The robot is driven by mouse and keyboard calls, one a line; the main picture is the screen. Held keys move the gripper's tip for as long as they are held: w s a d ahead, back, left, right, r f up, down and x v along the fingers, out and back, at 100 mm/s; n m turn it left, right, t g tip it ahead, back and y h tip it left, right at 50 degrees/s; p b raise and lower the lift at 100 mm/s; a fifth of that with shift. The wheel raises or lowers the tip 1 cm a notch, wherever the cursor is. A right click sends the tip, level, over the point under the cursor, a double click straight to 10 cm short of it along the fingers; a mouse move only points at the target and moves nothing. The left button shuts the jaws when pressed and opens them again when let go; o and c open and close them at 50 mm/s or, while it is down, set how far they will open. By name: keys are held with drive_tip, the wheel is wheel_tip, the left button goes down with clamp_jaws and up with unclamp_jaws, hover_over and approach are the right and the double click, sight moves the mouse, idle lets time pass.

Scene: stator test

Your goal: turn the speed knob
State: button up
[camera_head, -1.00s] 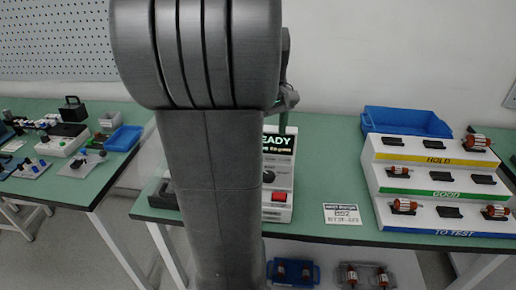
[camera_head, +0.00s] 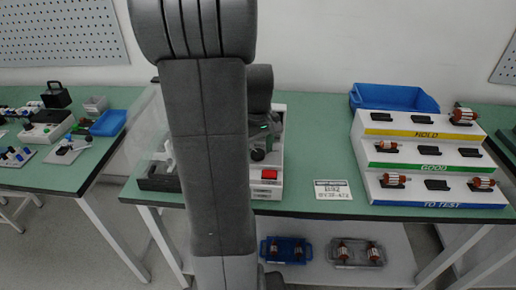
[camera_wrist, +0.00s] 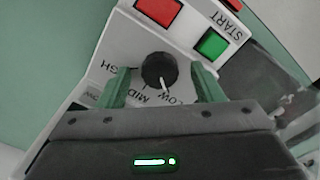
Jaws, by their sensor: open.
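The speed knob (camera_wrist: 159,70) is black and round on the white test box (camera_wrist: 110,48). Its white pointer line is toward the LOW label; MID and HIGH are printed beside it. My gripper (camera_wrist: 158,76) is open, its two green fingers to either side of the knob with gaps showing. I cannot tell how far the fingertips are from the panel. In the head view the knob (camera_head: 258,154) shows on the box front, just below my wrist, which covers the display. The fingers are mostly hidden there.
A red button (camera_wrist: 158,10) and a green START button (camera_wrist: 212,44) sit close to the knob. A label card (camera_head: 332,190) lies right of the box. A stepped rack (camera_head: 420,150) with rotors and a blue bin (camera_head: 394,98) stand further right.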

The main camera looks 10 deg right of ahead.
drive_tip(key=c, duration=1)
drive_tip(key=shift+o, duration=0.2)
drive_tip(key=shift+m, duration=0.5)
drive_tip(key=m+p, duration=0.1)
drive_tip(key=m, duration=0.2)
drive_tip(key=shift+r+m, duration=0.1)
drive_tip(key=shift+m, duration=0.3)
drive_tip(key=m+p, duration=0.1)
drive_tip(key=m, duration=0.3)
drive_tip(key=shift+m, duration=0.4)
drive_tip(key=o, duration=1)
drive_tip(key=shift+c, duration=0.2)
